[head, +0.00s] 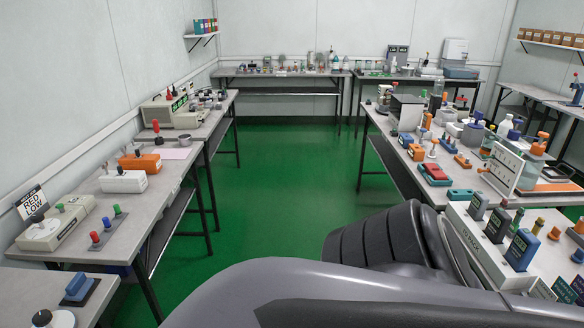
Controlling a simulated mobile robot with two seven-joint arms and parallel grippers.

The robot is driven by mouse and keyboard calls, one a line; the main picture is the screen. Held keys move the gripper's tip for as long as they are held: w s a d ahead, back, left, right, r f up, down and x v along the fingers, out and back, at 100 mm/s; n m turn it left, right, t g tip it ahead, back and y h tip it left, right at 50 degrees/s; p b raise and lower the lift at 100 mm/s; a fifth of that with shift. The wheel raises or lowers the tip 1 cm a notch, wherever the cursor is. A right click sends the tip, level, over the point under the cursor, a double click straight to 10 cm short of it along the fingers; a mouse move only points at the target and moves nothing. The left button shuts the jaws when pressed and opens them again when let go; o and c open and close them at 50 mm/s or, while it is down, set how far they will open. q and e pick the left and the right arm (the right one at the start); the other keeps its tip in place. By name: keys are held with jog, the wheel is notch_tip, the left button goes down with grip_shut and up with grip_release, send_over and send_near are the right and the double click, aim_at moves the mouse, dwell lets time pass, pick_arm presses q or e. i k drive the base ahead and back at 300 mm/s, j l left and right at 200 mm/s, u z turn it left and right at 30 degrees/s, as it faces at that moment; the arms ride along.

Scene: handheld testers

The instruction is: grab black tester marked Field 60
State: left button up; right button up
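No tester with a readable "Field 60" mark shows. On the near right bench, a pale holder (463,236) carries several upright handheld testers. Two of them are dark grey, a rear one (478,206) and a middle one (497,225); a blue tester (521,250) stands nearest. Their small display marks are too small to read. Part of the holder is hidden behind my own arm, which fills the lower middle of the view. Neither of my grippers is in view.
A left bench (172,188) holds an orange box (140,162), a white box (123,182) and instruments. The right bench carries crowded tools and a clear-sided case (507,165). A back bench (270,72) lines the wall. The green floor (285,170) between the benches is clear.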

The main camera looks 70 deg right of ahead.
aim_at(499, 224)
jog(key=z, duration=3.6)
jog(key=i+j+z, duration=0.1)
jog(key=z, duration=0.35)
jog(key=j+z, duration=0.15)
jog(key=z, duration=0.25)
jog(key=i+j, duration=0.15)
jog(key=j, duration=0.25)
jog(key=i+j, duration=0.15)
jog(key=j, duration=0.25)
jog(key=i+j, duration=0.65)
